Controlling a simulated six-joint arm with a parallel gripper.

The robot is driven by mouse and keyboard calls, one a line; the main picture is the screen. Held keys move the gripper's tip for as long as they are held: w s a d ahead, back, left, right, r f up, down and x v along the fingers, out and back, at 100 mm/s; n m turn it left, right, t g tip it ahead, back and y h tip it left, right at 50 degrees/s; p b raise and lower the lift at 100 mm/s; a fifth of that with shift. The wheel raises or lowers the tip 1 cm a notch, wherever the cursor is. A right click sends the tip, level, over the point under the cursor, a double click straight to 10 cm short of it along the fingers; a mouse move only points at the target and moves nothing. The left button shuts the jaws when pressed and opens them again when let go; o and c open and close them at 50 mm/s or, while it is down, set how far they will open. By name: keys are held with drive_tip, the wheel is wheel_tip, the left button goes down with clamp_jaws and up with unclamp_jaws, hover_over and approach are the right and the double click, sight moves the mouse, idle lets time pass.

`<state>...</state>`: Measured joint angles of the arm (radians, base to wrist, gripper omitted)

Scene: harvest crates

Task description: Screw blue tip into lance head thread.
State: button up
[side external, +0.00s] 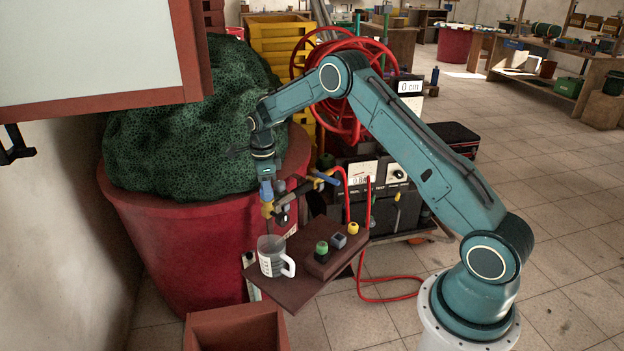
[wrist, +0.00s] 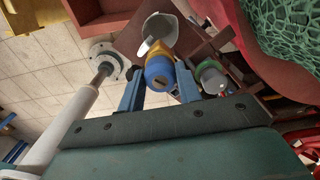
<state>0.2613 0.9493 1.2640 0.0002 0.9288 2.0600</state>
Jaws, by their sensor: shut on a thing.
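My gripper (side external: 267,198) hangs point-down above the small brown table, left of the dark lance (side external: 308,186). In the wrist view its two blue fingers (wrist: 158,78) close on a blue and yellow piece (wrist: 159,73), which I take for the blue tip. The side view shows its yellow part (side external: 267,209) below the fingers. A grey fitting (side external: 284,213) beside the gripper may be the lance head; a grey-green part shows right of the fingers in the wrist view (wrist: 211,77). The thread is not visible, and I cannot tell whether tip and head touch.
A white measuring jug (side external: 272,258) stands on the brown table (side external: 300,290), below the gripper. A raised block there carries a green-and-black piece (side external: 321,248), a grey piece (side external: 338,240) and a yellow piece (side external: 352,228). A big red tub (side external: 190,240) stands close behind.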

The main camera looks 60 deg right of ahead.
drive_tip(key=shift+w+r, duration=0.1)
drive_tip(key=shift+w, duration=0.05)
drive_tip(key=shift+m, duration=0.9)
drive_tip(key=shift+d+m, duration=0.1)
drive_tip(key=shift+m, duration=0.7)
drive_tip(key=o, duration=0.6)
drive_tip(key=shift+c, duration=0.2)
drive_tip(key=shift+n, duration=0.8)
